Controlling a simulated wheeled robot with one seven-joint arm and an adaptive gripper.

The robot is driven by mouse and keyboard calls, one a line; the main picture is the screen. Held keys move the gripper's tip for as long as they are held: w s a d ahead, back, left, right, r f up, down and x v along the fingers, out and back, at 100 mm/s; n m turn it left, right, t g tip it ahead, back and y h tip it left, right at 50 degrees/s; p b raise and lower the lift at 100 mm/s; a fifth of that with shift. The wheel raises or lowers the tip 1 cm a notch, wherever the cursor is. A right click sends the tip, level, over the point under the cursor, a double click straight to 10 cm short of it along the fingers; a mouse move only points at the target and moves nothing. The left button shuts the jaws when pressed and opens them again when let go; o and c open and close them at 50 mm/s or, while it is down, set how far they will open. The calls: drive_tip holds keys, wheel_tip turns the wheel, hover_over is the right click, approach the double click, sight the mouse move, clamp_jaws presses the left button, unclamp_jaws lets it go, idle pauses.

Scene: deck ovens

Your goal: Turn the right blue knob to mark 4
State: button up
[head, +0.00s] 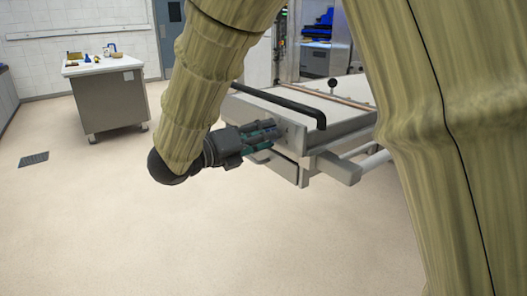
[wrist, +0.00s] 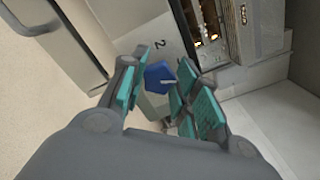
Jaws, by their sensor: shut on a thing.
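The blue knob (wrist: 158,77) shows in the wrist view between the two teal-padded fingers of my gripper (wrist: 163,70). My gripper is shut on it. A pale pointer line on the knob points towards the right of the wrist picture. A numeral 2 (wrist: 163,44), lying on its side, is on the grey panel just above the knob. The other marks, including 4, are not visible. In the head view my gripper (head: 264,135) is at the oven's front panel, and the knob cannot be made out clearly there.
A black handle bar (head: 285,103) runs along the oven front above my gripper, and a grey ledge (head: 338,168) juts out to its right. A white-topped work table (head: 103,66) stands at the back left. The floor (head: 190,245) in front is clear.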

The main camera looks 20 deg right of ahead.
drive_tip(key=m+b, duration=0.6)
drive_tip(key=b, duration=0.9)
drive_tip(key=shift+s+f, duration=0.1)
drive_tip(key=shift+f, duration=0.05)
drive_tip(key=shift+r+m+b, duration=0.25)
drive_tip(key=shift+m+b, duration=0.35)
drive_tip(key=shift+b, duration=0.2)
drive_tip(key=o, duration=1.1)
drive_tip(key=shift+d, duration=0.1)
drive_tip(key=v, duration=0.7)
drive_tip(key=shift+s+a, duration=0.1)
drive_tip(key=shift+a, duration=0.15)
